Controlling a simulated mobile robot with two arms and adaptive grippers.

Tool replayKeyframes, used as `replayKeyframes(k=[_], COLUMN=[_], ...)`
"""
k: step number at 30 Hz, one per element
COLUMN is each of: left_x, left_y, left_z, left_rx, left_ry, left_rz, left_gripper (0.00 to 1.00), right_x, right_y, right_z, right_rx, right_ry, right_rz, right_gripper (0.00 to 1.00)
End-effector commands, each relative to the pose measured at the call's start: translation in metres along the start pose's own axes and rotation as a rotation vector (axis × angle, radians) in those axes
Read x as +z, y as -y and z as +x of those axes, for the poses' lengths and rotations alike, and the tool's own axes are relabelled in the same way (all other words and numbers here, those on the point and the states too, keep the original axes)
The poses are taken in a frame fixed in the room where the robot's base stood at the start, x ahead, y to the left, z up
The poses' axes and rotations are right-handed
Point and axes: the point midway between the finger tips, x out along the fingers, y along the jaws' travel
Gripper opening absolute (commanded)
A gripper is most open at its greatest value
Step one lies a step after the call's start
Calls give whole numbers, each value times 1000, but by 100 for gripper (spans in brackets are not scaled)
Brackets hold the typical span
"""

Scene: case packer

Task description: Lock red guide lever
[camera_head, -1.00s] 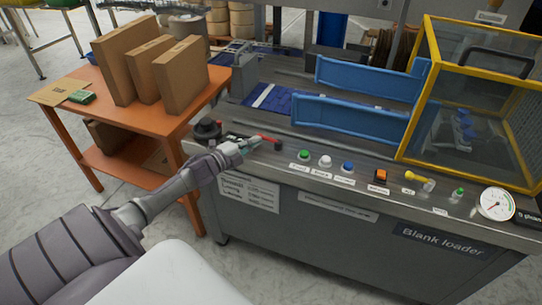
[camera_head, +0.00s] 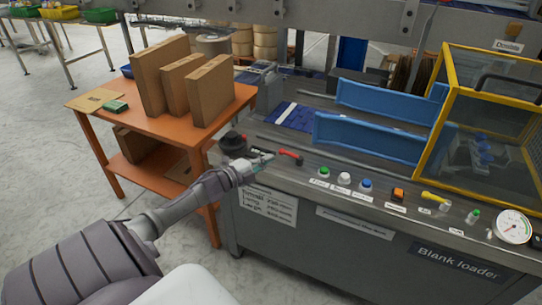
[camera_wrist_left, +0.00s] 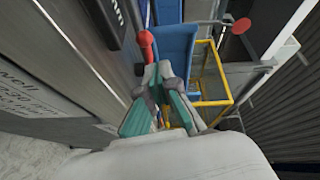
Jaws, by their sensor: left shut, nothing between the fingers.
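The red guide lever (camera_head: 290,156) lies along the front ledge of the blank loader, its red handle pointing right. My left gripper (camera_head: 268,158) is shut and empty, its tips just left of the red handle in the head view. In the left wrist view the red handle (camera_wrist_left: 145,40) stands just beyond the closed fingertips (camera_wrist_left: 158,68). I cannot tell whether the fingertips touch the lever. My right gripper is not in view.
A black knob (camera_head: 233,142) sits left of the lever. Coloured buttons (camera_head: 345,179) line the ledge to the right. Blue guide rails (camera_head: 365,135) and a yellow-framed guard (camera_head: 430,140) stand behind. An orange table (camera_head: 225,100) with cardboard boxes stands at the left.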

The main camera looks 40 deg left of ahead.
Motion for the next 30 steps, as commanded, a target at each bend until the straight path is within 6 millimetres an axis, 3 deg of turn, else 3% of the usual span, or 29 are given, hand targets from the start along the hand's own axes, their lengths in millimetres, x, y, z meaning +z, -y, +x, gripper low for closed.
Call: replayKeyframes(k=[5, 12, 15, 30], left_x=[23, 54, 62, 68], left_y=[2, 8, 10, 13], left_z=[-18, -44, -51, -56], left_rx=[4, 4, 3, 2], left_ry=[2, 1, -1, -2], left_rz=[3, 2, 2, 0], left_gripper=[0, 0, 0, 0], right_x=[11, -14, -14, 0], right_y=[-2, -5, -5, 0], right_z=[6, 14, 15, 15], right_rx=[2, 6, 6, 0], right_ry=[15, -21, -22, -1], right_rz=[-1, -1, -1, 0], right_gripper=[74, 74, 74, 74])
